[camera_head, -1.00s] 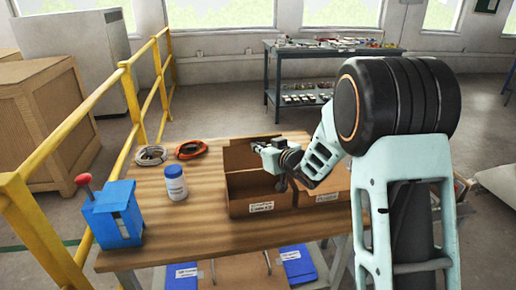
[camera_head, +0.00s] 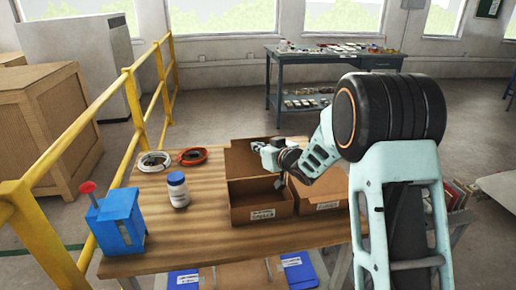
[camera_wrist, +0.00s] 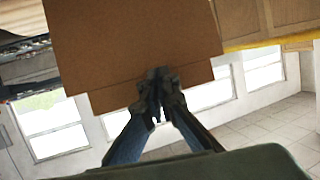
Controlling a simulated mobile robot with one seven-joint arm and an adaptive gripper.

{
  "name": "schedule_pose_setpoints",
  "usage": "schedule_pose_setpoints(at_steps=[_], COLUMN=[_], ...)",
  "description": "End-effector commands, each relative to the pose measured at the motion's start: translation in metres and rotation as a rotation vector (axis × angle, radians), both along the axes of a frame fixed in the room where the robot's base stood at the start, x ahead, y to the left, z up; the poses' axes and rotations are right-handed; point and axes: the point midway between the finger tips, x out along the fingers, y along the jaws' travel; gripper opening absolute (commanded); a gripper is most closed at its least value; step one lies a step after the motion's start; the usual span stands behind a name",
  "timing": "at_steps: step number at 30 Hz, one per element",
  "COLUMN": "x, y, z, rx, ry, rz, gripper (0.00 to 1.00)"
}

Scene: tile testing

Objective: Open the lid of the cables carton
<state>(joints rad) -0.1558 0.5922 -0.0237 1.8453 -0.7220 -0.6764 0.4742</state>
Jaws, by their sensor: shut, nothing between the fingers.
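The cables carton (camera_head: 260,210) is the left of two brown cartons on the wooden table, with a white label too small to read surely. Its top is open and part of its inside shows. Its lid (camera_head: 241,157) stands raised at the back edge. My gripper (camera_head: 259,147) is at the raised lid, over the rear of the carton. In the wrist view my gripper (camera_wrist: 158,76) is shut and empty, its tips at the edge of a brown cardboard panel (camera_wrist: 130,40), seemingly the lid. I cannot tell whether they touch.
A closed second carton (camera_head: 325,199) stands right beside it, partly behind my arm. A white bottle (camera_head: 178,192), a blue box with a red knob (camera_head: 118,222), and white (camera_head: 153,160) and red cable coils (camera_head: 193,156) are on the left.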

Motion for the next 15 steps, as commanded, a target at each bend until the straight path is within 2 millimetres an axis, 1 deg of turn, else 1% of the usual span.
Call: schedule_pose_setpoints(at_steps=[9, 15], x=[0.020, 0.023], y=[0.006, 0.007], z=[0.007, 0.007], rx=[0.000, 0.000], ry=[0.000, 0.000], rz=[0.000, 0.000], gripper=[0.00, 0.00])
